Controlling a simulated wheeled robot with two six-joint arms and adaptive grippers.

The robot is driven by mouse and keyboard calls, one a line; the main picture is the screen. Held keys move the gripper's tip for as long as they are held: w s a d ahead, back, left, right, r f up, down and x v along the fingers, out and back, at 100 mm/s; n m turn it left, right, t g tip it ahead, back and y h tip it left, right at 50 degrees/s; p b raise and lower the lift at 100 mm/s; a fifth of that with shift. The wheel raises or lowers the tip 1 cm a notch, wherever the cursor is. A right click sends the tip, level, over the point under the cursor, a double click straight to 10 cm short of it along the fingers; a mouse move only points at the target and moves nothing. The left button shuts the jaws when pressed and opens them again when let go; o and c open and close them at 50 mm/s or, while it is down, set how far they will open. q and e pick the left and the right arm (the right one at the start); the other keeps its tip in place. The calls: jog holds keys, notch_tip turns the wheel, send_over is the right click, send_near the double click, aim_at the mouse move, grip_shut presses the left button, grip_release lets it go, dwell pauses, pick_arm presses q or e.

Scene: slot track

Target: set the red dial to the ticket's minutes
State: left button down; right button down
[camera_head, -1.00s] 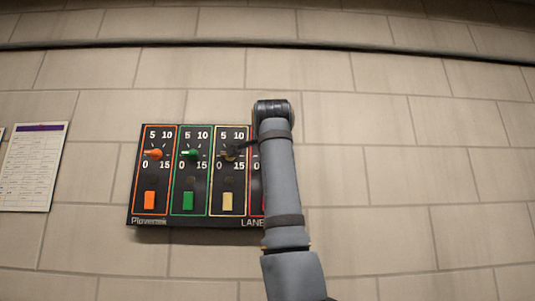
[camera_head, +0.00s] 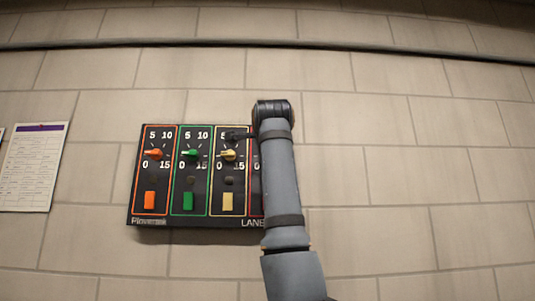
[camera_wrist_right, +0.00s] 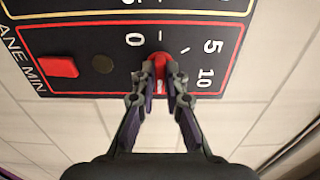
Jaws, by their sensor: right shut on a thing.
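The red dial (camera_wrist_right: 160,70) shows in the right wrist view inside a red-framed lane, with marks 0, 5 and 10 visible around it. My right gripper (camera_wrist_right: 160,76) is shut on this dial, a fingertip on either side. Its exact pointer direction is hard to tell between the fingers. In the head view my right arm covers most of the red lane and the red dial is hidden. A paper sheet (camera_head: 33,170) with a purple top band hangs on the wall at the left; its writing is too small to read. My left gripper is in neither view.
The black panel (camera_head: 134,216) also carries an orange dial (camera_head: 153,155), a green dial (camera_head: 190,154) and a yellow dial (camera_head: 228,155) with coloured buttons below. A red button (camera_wrist_right: 58,67) sits in the red lane. The wall right of my arm is bare.

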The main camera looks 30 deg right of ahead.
jog(key=shift+w+f, duration=0.1)
jog(key=shift+f, duration=0.15)
jog(key=c, duration=1.7)
grip_release()
jog(key=o, duration=0.3)
jog(key=shift+s+r, duration=0.2)
jog(key=v, duration=1.2)
jog(key=shift+w+f, duration=0.1)
jog(key=shift+a, duration=0.1)
